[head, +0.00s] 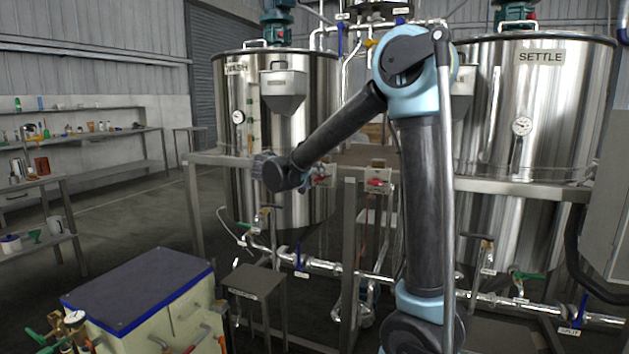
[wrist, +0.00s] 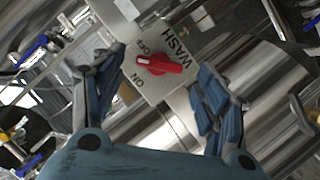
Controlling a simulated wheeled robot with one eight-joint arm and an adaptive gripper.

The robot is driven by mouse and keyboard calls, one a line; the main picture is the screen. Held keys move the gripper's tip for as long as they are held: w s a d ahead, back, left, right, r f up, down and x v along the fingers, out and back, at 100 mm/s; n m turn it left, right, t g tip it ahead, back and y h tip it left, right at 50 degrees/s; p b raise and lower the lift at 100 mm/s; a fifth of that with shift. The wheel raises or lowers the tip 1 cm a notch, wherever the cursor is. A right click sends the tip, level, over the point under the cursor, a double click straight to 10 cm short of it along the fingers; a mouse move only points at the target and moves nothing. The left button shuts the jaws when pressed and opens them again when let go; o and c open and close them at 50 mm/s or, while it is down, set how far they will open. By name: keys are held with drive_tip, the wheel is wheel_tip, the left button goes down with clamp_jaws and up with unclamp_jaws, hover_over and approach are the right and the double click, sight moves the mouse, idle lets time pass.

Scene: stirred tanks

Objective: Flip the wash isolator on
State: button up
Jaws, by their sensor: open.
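The wash isolator is a red rotary handle (wrist: 160,64) on a pale plate marked WASH, OFF and ON. In the wrist view the handle lies nearly level, its left end between the OFF and ON marks and closer to OFF. My gripper (wrist: 161,72) is open, with its two blue-padded fingers apart on either side of the handle. I see no finger clearly touching it. In the head view my gripper (head: 308,177) is at the frame rail in front of the wash tank (head: 310,110) and partly hides the isolator.
A second red isolator (head: 376,182) sits on the same rail just to the right. The settle tank (head: 560,90) stands at the right. Pipes with blue-handled valves run below. A blue-topped cabinet (head: 140,275) and a small stand (head: 254,281) are at the front left.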

drive_tip(key=shift+x, duration=1.2)
drive_tip(key=shift+c, duration=0.3)
drive_tip(key=c, duration=1)
drive_tip(key=shift+a, duration=0.1)
drive_tip(key=n+h, duration=0.1)
drive_tip(key=n, duration=0.2)
drive_tip(key=shift+a+f+h, duration=0.1)
drive_tip(key=shift+f+h, duration=0.05)
drive_tip(key=shift+h, duration=0.15)
drive_tip(key=n, duration=0.1)
drive_tip(key=n+h, duration=0.1)
drive_tip(key=n, duration=0.1)
drive_tip(key=n+t+h, duration=0.1)
drive_tip(key=n, duration=0.1)
drive_tip(key=shift+f, duration=0.25)
